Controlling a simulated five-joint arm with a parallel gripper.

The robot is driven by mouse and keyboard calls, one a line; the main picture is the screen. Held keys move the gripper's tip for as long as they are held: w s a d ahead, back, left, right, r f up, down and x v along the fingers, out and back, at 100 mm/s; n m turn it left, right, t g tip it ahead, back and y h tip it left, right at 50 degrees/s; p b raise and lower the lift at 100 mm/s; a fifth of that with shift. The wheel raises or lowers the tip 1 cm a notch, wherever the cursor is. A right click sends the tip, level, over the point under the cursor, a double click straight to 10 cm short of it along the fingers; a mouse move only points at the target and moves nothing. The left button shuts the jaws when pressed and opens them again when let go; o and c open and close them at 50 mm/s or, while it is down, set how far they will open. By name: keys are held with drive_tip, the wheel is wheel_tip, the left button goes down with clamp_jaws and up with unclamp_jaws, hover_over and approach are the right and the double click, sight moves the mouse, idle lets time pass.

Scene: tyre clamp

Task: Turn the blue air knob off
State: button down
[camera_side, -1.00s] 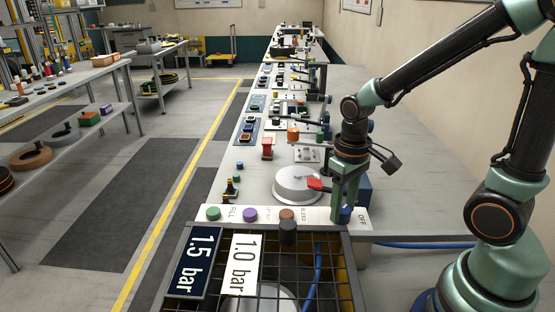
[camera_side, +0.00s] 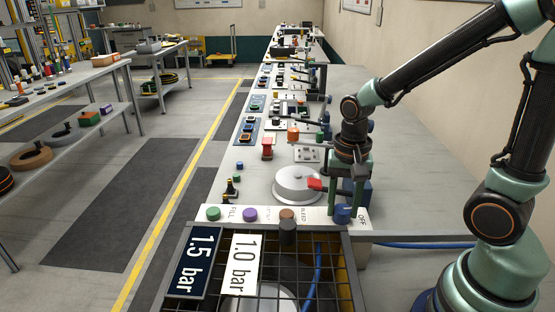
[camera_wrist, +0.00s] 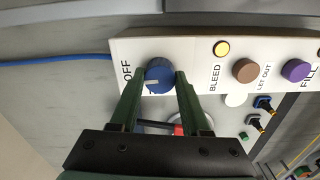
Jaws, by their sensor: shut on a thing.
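The blue air knob (camera_side: 342,214) sits at the right end of the white control panel (camera_side: 325,216), beside the word OFF. It also shows in the wrist view (camera_wrist: 159,76), where its white line lies nearly level in the picture, toward the OFF side. My gripper (camera_side: 345,205) points down at the knob. In the wrist view its two green fingers (camera_wrist: 158,78) stand on either side of the knob, shut on it. Another label beside the knob is partly hidden by a finger.
Along the panel are brown (camera_side: 287,214), purple (camera_side: 250,214) and green (camera_side: 213,213) buttons. A black mesh guard (camera_side: 325,270) with pressure signs stands in front. Behind the panel is a grey round part (camera_side: 296,185) with a red handle (camera_side: 315,184) close to my fingers.

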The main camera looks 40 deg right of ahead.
sight(340, 211)
drive_tip(key=shift+r+m, duration=0.1)
drive_tip(key=shift+m, duration=0.4)
drive_tip(key=shift+c, duration=1.9)
unclamp_jaws()
wheel_tip(340, 211, up, 12)
drive_tip(key=n+t, duration=0.2)
drive_tip(key=n, duration=0.1)
drive_tip(key=n+t, duration=0.1)
drive_tip(key=n, duration=0.3)
drive_tip(key=a+n+t, duration=0.1)
drive_tip(key=n+t, duration=0.1)
drive_tip(key=n, duration=0.2)
drive_tip(key=shift+r+t, duration=0.3)
drive_tip(key=shift+r, duration=0.1)
